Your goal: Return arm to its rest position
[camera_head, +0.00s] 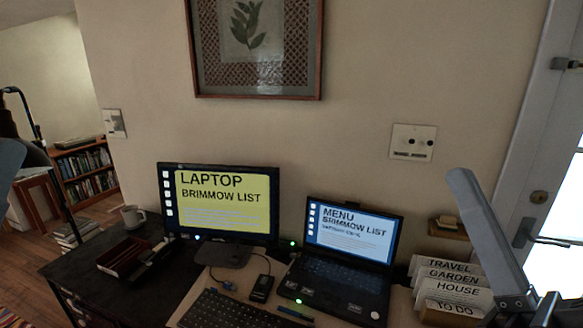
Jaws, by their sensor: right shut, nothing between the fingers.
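My left gripper is not in view.
A door handle (525,232) is behind my right arm. A bookcase (85,172) stands far left.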

